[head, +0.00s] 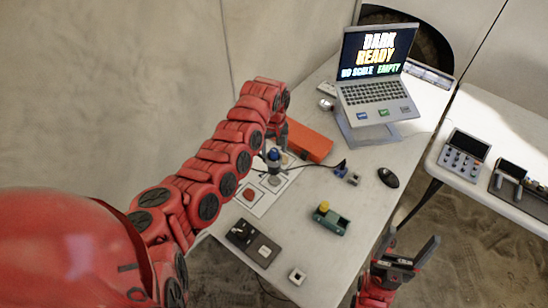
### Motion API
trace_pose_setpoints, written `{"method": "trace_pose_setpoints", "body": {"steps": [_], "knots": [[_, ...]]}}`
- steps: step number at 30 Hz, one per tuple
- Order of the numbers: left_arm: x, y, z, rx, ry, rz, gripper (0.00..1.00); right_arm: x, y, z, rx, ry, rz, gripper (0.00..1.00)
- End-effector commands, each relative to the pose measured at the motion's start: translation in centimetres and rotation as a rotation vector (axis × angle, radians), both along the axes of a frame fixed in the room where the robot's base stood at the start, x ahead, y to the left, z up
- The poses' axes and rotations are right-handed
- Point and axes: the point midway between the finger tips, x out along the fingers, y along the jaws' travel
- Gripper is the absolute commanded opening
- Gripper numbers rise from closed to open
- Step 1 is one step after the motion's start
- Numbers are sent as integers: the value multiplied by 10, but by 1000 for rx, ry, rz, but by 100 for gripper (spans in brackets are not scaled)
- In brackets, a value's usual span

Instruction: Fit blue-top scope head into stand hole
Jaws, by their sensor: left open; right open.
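A small dark piece with a blue top (273,155) stands on a white printed mat (258,207), near the end of my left arm. My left gripper (270,148) is open, close by this piece; its fingertips are partly hidden by the arm, and I cannot tell whether they touch it. Another small dark-blue item (341,166) lies further right beside a small grey block (353,179). No stand hole can be made out clearly. My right gripper (403,252) is open and empty, off the table's right edge.
A laptop (374,92) on a riser stands at the back. An orange box (309,142) lies behind the mat. A green block with a yellow knob (331,222), a black mouse (388,177) and a dark tray (252,243) are nearby. A second table (470,187) holds devices at right.

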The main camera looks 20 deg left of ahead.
Motion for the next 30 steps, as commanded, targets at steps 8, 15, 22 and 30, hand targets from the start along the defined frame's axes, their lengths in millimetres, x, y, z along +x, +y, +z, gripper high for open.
{"method": "trace_pose_setpoints", "body": {"steps": [8, 15, 22, 30], "knots": [[0, 0, 0, 1, 1, -1, 43, 0, 0, -1, 0, 0, 0, 79], [0, 0, 0, 0, 1, -1, 0, 0, 0, 0, 0, 0, 0, 79], [0, 0, 0, 0, 1, -1, 0, 0, 0, 0, 0, 0, 0, 79], [0, 0, 0, 0, 1, -1, 0, 0, 0, 0, 0, 0, 0, 79]]}}
